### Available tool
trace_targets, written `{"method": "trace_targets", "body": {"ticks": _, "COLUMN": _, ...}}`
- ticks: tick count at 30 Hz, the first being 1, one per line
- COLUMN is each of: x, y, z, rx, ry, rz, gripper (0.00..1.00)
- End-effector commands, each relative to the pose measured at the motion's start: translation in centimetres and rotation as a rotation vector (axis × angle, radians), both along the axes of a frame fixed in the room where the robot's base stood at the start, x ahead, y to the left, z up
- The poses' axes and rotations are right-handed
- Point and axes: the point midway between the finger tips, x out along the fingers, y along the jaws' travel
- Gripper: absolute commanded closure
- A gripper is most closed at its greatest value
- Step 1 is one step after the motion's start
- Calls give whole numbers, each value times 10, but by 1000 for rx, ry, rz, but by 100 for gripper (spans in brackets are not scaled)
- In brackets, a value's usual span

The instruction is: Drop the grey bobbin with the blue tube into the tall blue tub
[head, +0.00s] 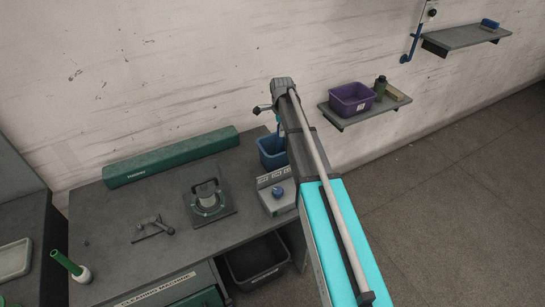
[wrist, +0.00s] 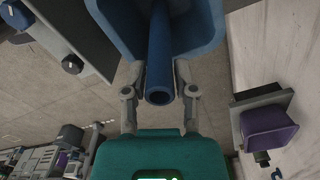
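The blue tube (wrist: 160,55) of the bobbin runs between the two fingers of my gripper (wrist: 160,75) in the wrist view. The fingers appear closed on its sides, with its open end towards my palm. The bobbin's grey body is not clearly visible. The blue tub (wrist: 110,22) lies just beyond the fingers, and the far part of the tube overlaps its opening. In the head view, the tub (head: 269,152) stands at the back right of the bench, partly behind my arm. A bluish piece shows above its rim beside my arm. Whether the bobbin touches the tub I cannot tell.
A grey box with a blue knob (head: 278,191) stands in front of the tub. A long green case (head: 172,156) lies along the wall. A wall shelf with a purple bin (head: 351,99) is to the right.

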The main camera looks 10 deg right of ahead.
Motion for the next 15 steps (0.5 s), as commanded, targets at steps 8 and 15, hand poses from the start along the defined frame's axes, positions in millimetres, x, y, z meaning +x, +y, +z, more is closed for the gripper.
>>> {"method": "trace_targets", "body": {"ticks": 8, "x": 0, "y": -1, "z": 0, "rx": 0, "ry": 0, "rz": -1, "gripper": 29}}
{"method": "trace_targets", "body": {"ticks": 15, "x": 0, "y": -1, "z": 0, "rx": 0, "ry": 0, "rz": -1, "gripper": 29}}
